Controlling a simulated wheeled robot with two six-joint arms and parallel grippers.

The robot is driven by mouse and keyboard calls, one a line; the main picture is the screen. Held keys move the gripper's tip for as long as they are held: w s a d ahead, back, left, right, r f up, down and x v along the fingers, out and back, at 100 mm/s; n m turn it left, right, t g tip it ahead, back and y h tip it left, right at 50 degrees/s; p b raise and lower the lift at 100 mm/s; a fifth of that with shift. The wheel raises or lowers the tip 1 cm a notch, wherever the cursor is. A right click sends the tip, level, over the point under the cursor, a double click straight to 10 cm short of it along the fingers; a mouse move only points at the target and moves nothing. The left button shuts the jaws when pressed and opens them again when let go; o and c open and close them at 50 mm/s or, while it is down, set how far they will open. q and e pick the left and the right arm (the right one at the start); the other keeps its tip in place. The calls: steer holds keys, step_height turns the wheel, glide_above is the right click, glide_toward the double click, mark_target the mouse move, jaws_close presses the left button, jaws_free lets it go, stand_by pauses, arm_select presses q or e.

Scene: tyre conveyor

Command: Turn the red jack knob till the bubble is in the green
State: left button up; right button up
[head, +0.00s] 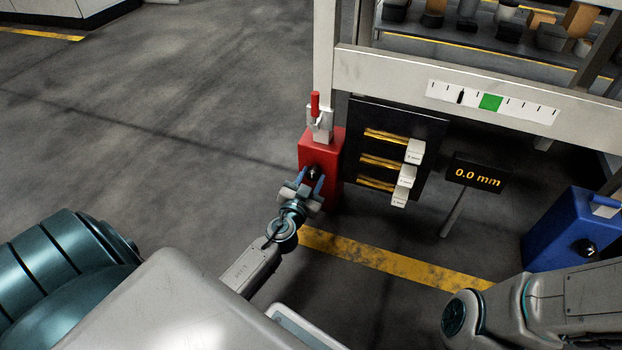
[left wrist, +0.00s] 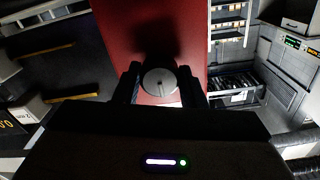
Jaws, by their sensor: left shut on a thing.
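The red jack (head: 322,150) stands below the left end of the white beam, with its dark knob (head: 314,171) on its front face. My left gripper (head: 308,182) is at that knob. In the left wrist view my left gripper (left wrist: 160,88) has its two fingers on either side of the round grey knob face (left wrist: 160,82), shut on it. The level scale (head: 491,102) on the beam has a green block right of centre-left and a black bubble mark (head: 460,96) to the left of the green, outside it. My right gripper is not in view.
A blue jack (head: 574,229) with a dark knob stands at the right. A display (head: 475,176) reads 0.0 mm. A dark panel (head: 432,130) holds several yellow strips with white tags. A yellow floor line (head: 390,259) runs in front.

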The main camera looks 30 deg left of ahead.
arm_select(q)
steer(key=shift+m, duration=0.4)
steer(key=m, duration=0.5)
steer(key=shift+m+b, duration=0.3)
steer(key=shift+b, duration=0.1)
steer(key=m, duration=0.5)
steer(key=shift+m, duration=0.4)
steer(key=o, duration=1)
steer(key=shift+s, duration=0.1)
steer(key=v, duration=1)
steer(key=shift+s, duration=0.35)
